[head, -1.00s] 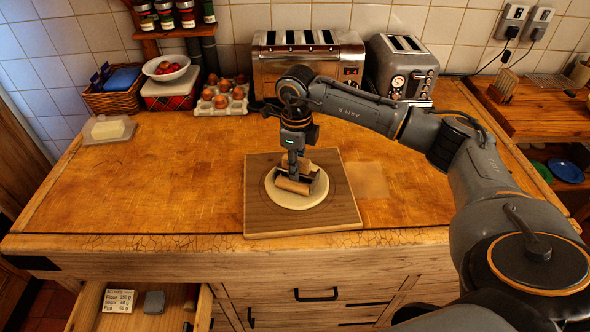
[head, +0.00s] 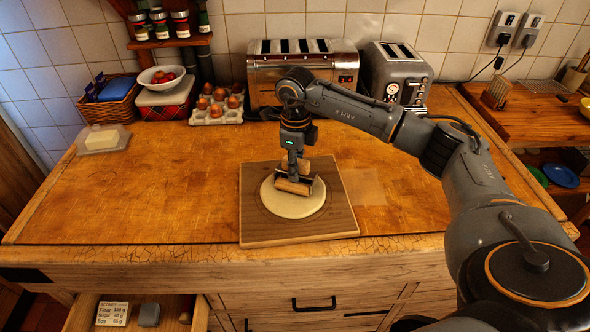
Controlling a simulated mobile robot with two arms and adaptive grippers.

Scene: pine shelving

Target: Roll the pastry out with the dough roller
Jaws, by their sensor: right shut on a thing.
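The pastry (head: 293,208) is a pale flat round on a wooden board (head: 300,232) near the front of the worktop. The dough roller (head: 291,187) is a short wooden cylinder in a dark frame, resting on or just above the back part of the pastry. My right gripper (head: 293,170) points down from above and is shut on the dough roller. The fingers are small and dark, so the exact grip is hard to make out. Faint ring lines show on the board around the pastry. My left gripper is not in view.
Two toasters, a wide chrome one (head: 300,66) and a grey one (head: 398,72), stand behind. An egg tray (head: 217,112), a basket (head: 108,96) and a butter dish (head: 102,139) are at the back left. An open drawer (head: 172,312) juts out below. The worktop left of the board is clear.

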